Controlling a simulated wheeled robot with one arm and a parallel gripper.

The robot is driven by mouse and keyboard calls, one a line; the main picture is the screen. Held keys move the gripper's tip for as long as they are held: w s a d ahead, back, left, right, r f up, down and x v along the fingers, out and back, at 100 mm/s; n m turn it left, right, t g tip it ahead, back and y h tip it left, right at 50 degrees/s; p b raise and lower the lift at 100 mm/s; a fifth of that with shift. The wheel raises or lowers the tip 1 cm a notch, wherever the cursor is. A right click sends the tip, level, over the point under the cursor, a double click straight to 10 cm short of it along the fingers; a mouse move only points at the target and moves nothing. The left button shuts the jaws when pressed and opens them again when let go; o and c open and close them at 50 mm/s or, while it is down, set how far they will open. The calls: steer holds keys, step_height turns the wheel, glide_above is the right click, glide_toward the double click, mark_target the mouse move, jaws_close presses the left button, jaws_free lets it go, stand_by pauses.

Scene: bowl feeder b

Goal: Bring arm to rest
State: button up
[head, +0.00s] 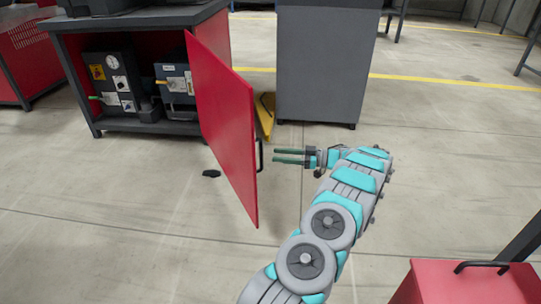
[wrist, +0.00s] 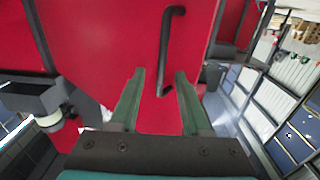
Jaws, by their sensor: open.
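My arm reaches forward in the head view, and my gripper (head: 276,156) points left toward the edge of an open red cabinet door (head: 225,120). The gripper's two green fingers are apart with nothing between them. In the wrist view my gripper (wrist: 160,80) shows its fingers spread. The black door handle (wrist: 167,45) stands beyond and between the fingertips there, apart from them. In the head view the handle (head: 260,155) is on the door's right edge, just left of the fingertips.
The open cabinet (head: 140,22) holds machine units with gauges and switches (head: 112,78). A grey cabinet (head: 325,65) stands behind my gripper. A red box with a black handle (head: 465,285) is at the lower right. A small black object (head: 211,173) lies on the floor.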

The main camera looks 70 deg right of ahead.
steer(key=shift+s+d, duration=0.1)
steer(key=shift+s, duration=0.3)
steer(key=shift+w, duration=0.1)
